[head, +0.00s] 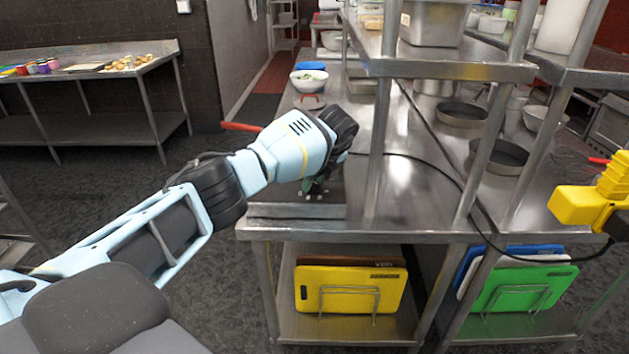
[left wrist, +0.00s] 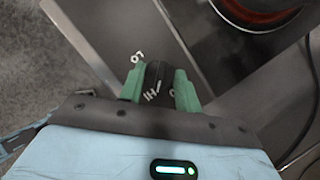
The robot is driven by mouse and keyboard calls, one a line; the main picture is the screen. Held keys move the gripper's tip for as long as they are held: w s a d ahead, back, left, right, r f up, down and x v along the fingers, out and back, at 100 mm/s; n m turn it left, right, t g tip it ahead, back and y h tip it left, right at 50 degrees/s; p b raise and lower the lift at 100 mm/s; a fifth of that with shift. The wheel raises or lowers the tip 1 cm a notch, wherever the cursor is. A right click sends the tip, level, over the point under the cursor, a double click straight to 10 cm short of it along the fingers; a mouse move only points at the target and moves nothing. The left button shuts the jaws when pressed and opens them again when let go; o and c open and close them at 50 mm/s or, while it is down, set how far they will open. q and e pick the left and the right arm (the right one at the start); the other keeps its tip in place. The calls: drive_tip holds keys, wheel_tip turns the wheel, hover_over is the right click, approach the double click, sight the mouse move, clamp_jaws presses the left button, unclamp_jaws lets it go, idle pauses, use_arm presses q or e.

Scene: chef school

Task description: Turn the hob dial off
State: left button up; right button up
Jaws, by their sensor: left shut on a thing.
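The black hob dial (left wrist: 156,78) shows in the left wrist view, on a steel front panel with white markings around it. My left gripper (left wrist: 158,88) has its two green fingers on either side of the dial, shut on it. I cannot tell for sure which marking the dial points at. The hob's round plate (left wrist: 262,14) glows red-orange at the top right of that view. In the head view my left gripper (head: 316,188) is low at the near end of the left steel counter, and the dial is hidden there.
A steel shelf post (head: 378,150) rises right of my left wrist. A black cable (head: 425,170) crosses the counter. Below stand a yellow board (head: 350,289) and a green board (head: 512,285).

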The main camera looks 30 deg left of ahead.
use_arm(q)
drive_tip(key=shift+w+f+n+g+b, duration=0.15)
drive_tip(key=shift+n+g+b, duration=0.2)
drive_tip(key=shift+n, duration=0.65)
drive_tip(key=n+g+b, duration=0.1)
drive_tip(key=n+b, duration=0.1)
drive_tip(key=n, duration=0.1)
drive_tip(key=n+g+b, duration=0.1)
drive_tip(key=n+b, duration=0.1)
drive_tip(key=b, duration=0.1)
drive_tip(key=shift+w+f+n, duration=0.1)
drive_tip(key=shift+f+n, duration=0.05)
drive_tip(key=shift+n, duration=0.25)
drive_tip(key=shift+r+n+g+b, duration=0.2)
drive_tip(key=shift+n+g+b, duration=0.25)
drive_tip(key=shift+n+b, duration=0.5)
use_arm(e)
drive_tip(key=s+f+g, duration=0.1)
drive_tip(key=s+f, duration=0.4)
drive_tip(key=f, duration=0.4)
drive_tip(key=shift+a+f+g, duration=0.2)
drive_tip(key=shift+a+g, duration=0.1)
drive_tip(key=shift+a, duration=0.15)
use_arm(q)
drive_tip(key=shift+r+b, duration=0.1)
drive_tip(key=shift+b, duration=0.2)
use_arm(e)
drive_tip(key=shift+f, duration=0.1)
